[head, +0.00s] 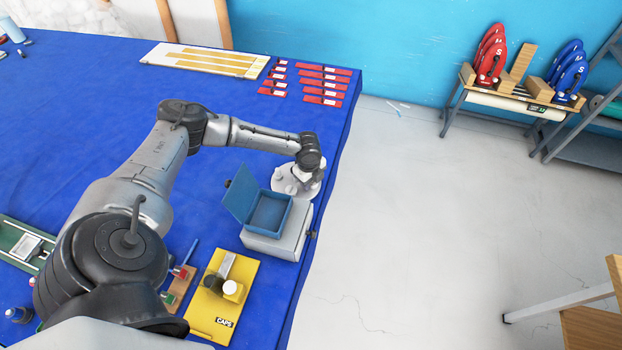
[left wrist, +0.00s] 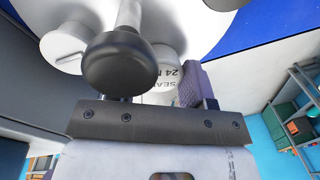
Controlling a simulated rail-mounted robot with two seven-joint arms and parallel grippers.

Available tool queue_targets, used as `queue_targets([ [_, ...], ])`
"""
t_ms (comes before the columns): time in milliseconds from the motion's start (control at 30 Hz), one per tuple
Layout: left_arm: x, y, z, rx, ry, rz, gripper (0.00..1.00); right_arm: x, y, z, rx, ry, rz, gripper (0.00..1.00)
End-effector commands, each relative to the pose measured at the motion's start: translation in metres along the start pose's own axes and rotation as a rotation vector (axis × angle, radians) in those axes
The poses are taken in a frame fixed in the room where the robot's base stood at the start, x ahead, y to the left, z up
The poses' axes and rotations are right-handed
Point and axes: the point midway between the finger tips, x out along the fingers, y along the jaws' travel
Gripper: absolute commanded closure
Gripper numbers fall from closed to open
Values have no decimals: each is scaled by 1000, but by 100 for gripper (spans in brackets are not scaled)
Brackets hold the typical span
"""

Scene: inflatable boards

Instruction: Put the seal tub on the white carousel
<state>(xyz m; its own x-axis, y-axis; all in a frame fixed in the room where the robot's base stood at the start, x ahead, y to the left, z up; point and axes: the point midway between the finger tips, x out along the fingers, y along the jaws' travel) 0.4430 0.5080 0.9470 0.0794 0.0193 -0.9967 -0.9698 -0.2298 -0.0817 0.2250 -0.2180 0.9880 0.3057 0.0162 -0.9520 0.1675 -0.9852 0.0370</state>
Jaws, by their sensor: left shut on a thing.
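The white carousel (head: 285,188) stands near the right edge of the blue table, behind the blue box. It also shows in the left wrist view (left wrist: 200,22), with white round tubs and a dark knob on a post. My left gripper (head: 306,176) is over the carousel, pointing down. In the left wrist view it (left wrist: 165,92) is shut on the seal tub (left wrist: 166,82), a white tub with printed lettering, partly hidden by the knob and a finger. I cannot tell whether the tub touches the carousel. My right gripper is not in view.
An open blue box (head: 270,212) sits on a grey block (head: 290,240) in front of the carousel. A yellow caps board (head: 225,295) lies nearer. Red tags (head: 322,85) and a white board (head: 205,60) lie at the back. The table's right edge is close.

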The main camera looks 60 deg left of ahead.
Motion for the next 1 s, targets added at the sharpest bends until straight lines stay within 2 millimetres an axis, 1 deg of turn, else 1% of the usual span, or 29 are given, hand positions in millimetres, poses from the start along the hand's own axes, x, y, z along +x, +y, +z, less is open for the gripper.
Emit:
queue_targets([
  [33, 2, 0, 0, 0, 0, 0, 76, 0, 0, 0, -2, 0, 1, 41],
  [67, 1, 0, 0, 0, 0, 0, 50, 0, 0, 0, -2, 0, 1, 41],
  [300, 1, 0, 0, 0, 0, 0, 28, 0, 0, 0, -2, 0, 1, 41],
  [533, 0, 0, 0, 0, 0, 0, 28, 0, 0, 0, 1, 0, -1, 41],
  [667, -7, 0, 0, 0, 1, -1, 28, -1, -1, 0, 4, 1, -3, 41],
  [767, -22, 0, 0, -1, 0, -1, 28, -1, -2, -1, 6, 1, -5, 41],
  [1000, -67, -1, 0, 1, 0, -3, 28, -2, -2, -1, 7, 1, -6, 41],
])
